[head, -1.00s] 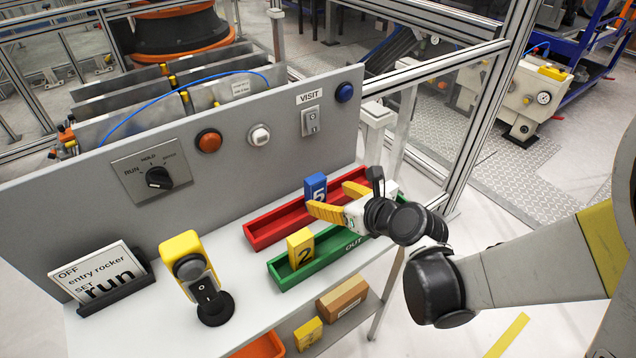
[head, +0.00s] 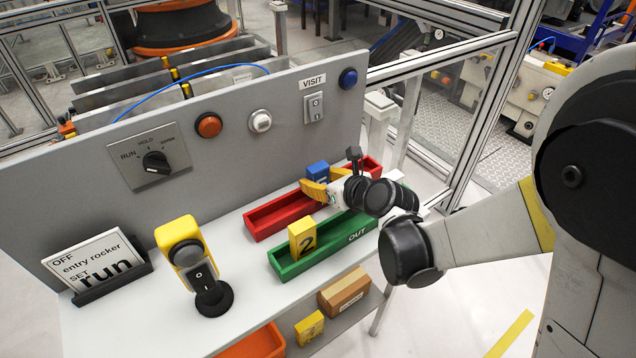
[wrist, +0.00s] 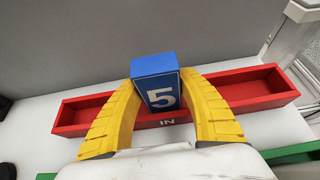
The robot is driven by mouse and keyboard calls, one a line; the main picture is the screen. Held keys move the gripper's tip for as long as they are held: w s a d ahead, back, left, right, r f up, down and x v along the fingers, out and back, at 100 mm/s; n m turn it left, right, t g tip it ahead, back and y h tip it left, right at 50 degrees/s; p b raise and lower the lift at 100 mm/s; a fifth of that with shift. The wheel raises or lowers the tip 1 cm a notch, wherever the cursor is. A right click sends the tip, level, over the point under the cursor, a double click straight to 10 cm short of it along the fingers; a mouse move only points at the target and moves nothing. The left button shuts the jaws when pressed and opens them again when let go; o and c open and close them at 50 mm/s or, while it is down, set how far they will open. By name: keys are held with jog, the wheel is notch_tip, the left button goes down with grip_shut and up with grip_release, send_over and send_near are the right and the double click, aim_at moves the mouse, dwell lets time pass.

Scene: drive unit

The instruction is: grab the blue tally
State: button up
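The blue tally (head: 317,170) is a block marked 5, standing in the red tray (head: 262,225) labelled IN. In the wrist view the tally (wrist: 156,82) stands upright between my two yellow fingers, with its number facing me. My gripper (head: 321,180) reaches over the tray from the right. In the wrist view the fingers of my gripper (wrist: 157,88) curve in, and their tips lie against the tally's two sides with no clear gap. The tally's lower part is partly hidden by the near finger in the head view.
The green OUT tray (head: 330,243) with a yellow tally (head: 302,238) marked 2 lies in front of the red tray. A grey panel (head: 225,165) with switches rises behind. A yellow switch box (head: 180,245) and a sign (head: 95,262) stand left.

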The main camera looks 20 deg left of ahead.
jog(key=shift+c, duration=1.1)
